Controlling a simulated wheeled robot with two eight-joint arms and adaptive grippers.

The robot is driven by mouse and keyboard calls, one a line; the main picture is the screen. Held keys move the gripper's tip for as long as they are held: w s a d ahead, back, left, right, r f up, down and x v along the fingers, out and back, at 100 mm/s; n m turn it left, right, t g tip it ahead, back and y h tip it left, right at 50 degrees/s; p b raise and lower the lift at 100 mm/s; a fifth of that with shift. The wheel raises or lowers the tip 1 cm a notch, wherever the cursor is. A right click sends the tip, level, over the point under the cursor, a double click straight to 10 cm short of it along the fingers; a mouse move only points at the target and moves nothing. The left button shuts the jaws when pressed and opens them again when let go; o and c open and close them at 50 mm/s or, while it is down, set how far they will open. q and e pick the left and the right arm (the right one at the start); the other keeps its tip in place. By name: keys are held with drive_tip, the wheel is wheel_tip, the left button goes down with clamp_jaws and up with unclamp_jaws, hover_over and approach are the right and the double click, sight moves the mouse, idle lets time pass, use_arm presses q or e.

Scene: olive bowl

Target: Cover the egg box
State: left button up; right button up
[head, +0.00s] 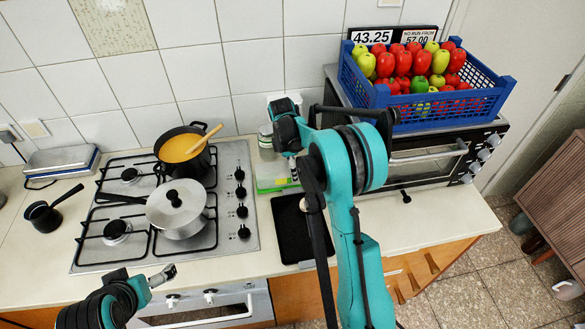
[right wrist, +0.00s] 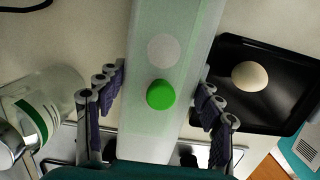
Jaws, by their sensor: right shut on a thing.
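A long, pale green translucent box or cover (right wrist: 185,25) runs between the fingers of my right gripper (right wrist: 162,78), which is shut on it. A bright green round shape (right wrist: 160,95) and a fainter pale round one (right wrist: 160,50) show on or through it; I cannot tell which. In the head view its green and white end (head: 272,180) shows beside my right arm, which hides the rest and the gripper. A pale egg (right wrist: 250,76) lies on a black tray (right wrist: 295,72) to the right in the wrist view. My left gripper (head: 163,276) is low over the counter's front edge; its opening is unclear.
A glass jar (right wrist: 50,105) stands close on the left in the wrist view. The stove (head: 235,160) holds a pot of orange soup (head: 182,148) and a lidded pan (head: 177,210). A blue crate of fruit (head: 440,115) sits on an oven.

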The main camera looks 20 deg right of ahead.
sight(288, 168)
drive_tip(key=shift+f+b, duration=0.3)
drive_tip(key=shift+f, duration=0.15)
drive_tip(key=o, duration=1.3)
drive_tip(key=shift+o, duration=0.2)
wheel_tip(288, 168, up, 12)
drive_tip(key=a, duration=0.1)
drive_tip(key=shift+w+a, duration=0.2)
